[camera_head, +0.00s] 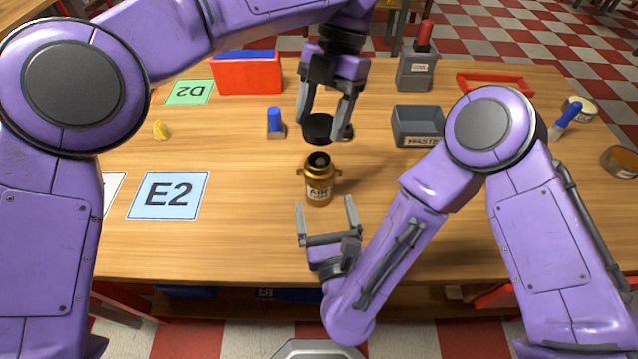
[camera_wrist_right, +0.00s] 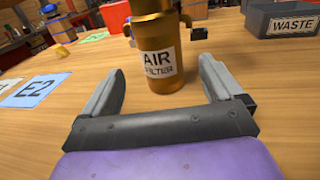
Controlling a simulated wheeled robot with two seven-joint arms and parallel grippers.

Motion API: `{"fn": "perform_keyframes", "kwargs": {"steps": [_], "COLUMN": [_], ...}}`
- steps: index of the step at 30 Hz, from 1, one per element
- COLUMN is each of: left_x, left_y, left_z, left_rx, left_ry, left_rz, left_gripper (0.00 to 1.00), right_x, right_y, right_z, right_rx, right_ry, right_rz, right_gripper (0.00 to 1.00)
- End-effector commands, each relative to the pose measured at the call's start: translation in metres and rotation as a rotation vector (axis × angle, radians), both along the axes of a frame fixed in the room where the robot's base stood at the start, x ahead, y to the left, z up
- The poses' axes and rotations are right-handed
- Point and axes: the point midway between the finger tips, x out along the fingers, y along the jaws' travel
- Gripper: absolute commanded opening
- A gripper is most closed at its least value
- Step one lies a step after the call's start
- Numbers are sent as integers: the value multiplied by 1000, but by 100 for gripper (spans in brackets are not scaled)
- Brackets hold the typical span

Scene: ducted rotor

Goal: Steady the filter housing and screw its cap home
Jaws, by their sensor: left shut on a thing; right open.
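The filter housing (camera_head: 319,190) is a gold cylinder with side lugs and a label reading AIR FILTER. It stands upright on the table, its dark-centred top uncovered; it also shows in the right wrist view (camera_wrist_right: 158,65). The black round cap (camera_head: 318,128) is in my left gripper (camera_head: 329,118), which is shut on it above and slightly behind the housing. Cap and housing look apart. My right gripper (camera_head: 327,217) is open and empty in front of the housing. Its fingers (camera_wrist_right: 160,82) point toward the housing, one to each side, and the housing's base is just beyond them.
A grey WASTE bin (camera_head: 418,126) stands right of the cap, a blue-topped object (camera_head: 275,122) to the left. A red box (camera_head: 247,75), a grey container with a red handle (camera_head: 417,68) and a red tray (camera_head: 495,84) are at the back.

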Motion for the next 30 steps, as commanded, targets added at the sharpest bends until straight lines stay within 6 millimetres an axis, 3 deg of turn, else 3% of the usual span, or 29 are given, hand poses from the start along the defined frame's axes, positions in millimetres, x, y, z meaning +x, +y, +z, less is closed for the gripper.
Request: {"fn": "perform_keyframes", "kwargs": {"steps": [1,6,12,25,30], "left_x": [0,0,0,0,0], "left_y": [0,0,0,0,0], "left_z": [0,0,0,0,0], "left_rx": [0,0,0,0,0], "left_ry": [0,0,0,0,0], "left_rz": [0,0,0,0,0], "left_gripper": [33,33,33,33,33], "right_x": [-1,35,64,74,74], "right_y": [0,5,10,12,12], "right_z": [-11,-8,-8,-8,-8], "right_rx": [-2,3,0,0,0], "right_ry": [1,-1,-2,0,-1], "right_rz": [2,-6,-3,0,0], "right_gripper": [93,93,93,93,38]}}
